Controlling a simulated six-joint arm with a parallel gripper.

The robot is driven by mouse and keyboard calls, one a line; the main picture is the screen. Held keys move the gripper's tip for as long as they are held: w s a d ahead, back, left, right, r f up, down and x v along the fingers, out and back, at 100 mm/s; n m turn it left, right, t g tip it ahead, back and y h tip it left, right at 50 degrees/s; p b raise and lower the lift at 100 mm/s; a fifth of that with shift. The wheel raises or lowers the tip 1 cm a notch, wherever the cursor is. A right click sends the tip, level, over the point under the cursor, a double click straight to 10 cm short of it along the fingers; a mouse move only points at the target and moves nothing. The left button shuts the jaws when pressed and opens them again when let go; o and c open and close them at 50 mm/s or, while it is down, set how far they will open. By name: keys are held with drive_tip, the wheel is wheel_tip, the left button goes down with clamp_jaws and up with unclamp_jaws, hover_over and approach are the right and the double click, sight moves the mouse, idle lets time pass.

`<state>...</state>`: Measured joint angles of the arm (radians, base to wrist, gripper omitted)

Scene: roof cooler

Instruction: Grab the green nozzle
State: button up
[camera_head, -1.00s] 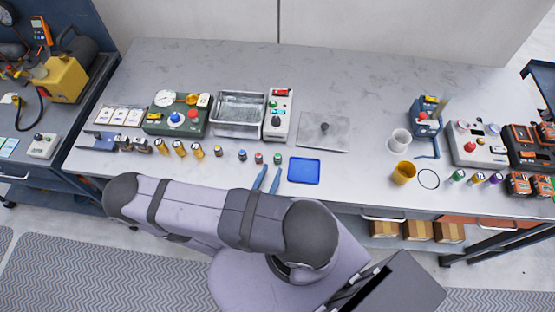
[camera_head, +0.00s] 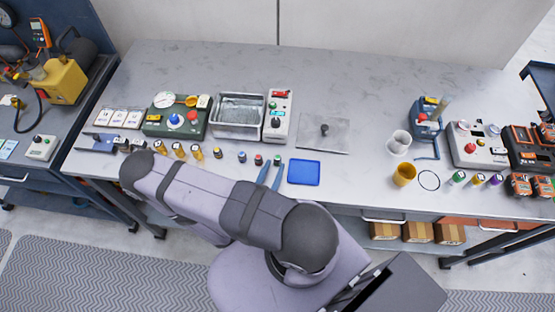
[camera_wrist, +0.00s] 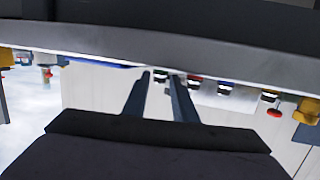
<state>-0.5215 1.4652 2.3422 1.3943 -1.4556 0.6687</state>
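The green nozzle (camera_head: 278,161) is a small dark piece with a green top. It stands at the right end of a short row near the bench's front edge, beside the blue tray. My gripper (camera_head: 271,170) is just in front of the row, its two blue-grey fingers pointing at the red and green nozzles. In the wrist view my gripper (camera_wrist: 161,74) is open, with a gap between the fingertips. A small dark piece shows beyond that gap; its colour is unclear. I cannot tell whether the fingers touch anything.
A red-topped nozzle (camera_head: 259,159) and a blue-topped one (camera_head: 242,156) stand left of the green one. The blue tray (camera_head: 304,172) lies close on the right. Behind are a metal basin (camera_head: 238,123) and a grey plate (camera_head: 323,146). Similar coloured caps (camera_head: 459,177) stand far right.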

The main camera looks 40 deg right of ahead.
sight(277, 162)
drive_tip(key=shift+b+x, duration=0.4)
drive_tip(key=shift+x, duration=2)
clamp_jaws()
